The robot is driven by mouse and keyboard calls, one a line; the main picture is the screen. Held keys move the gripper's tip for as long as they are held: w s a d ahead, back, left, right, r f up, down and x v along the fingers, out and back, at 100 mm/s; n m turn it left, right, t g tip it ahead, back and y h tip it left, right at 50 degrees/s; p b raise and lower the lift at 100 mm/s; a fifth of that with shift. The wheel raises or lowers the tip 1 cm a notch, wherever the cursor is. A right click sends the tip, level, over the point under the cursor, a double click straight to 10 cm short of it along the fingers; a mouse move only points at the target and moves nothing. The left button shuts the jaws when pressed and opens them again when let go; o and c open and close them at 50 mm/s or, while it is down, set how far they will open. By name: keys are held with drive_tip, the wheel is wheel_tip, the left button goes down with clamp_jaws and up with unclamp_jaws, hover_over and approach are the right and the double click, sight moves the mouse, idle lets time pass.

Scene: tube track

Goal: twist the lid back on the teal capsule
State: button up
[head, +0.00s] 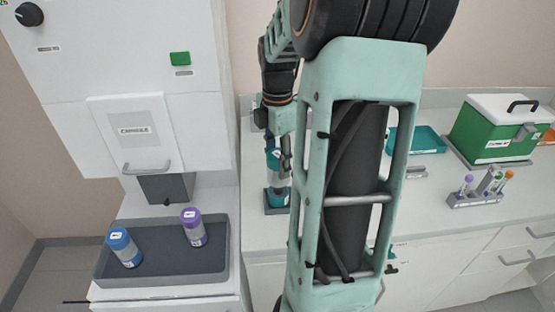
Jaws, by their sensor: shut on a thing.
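The teal capsule (279,194) stands upright in a small dark holder (268,208) on the counter, left of my arm. Its clear middle and teal bottom show. My gripper (280,160) points down right above it and is shut on the teal lid (273,158). The lid is in line with the capsule's top. I cannot tell whether lid and body touch or are threaded, because the fingers and my arm partly hide them.
A grey tray (160,276) at left holds a blue-capped capsule (124,247) and a purple-capped capsule (194,227), below a white capsule station (137,135). At right are a teal tray (427,139), a tube rack (476,198) and a green cooler box (485,135).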

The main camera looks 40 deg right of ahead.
drive_tip(key=shift+f+b, duration=0.8)
drive_tip(key=shift+f, duration=0.65)
drive_tip(key=shift+f, duration=0.6)
idle(0.4)
drive_tip(key=m, duration=0.5)
drive_tip(key=shift+w, duration=0.1)
drive_tip(key=m, duration=1)
drive_tip(key=shift+d, duration=0.1)
drive_tip(key=m, duration=0.5)
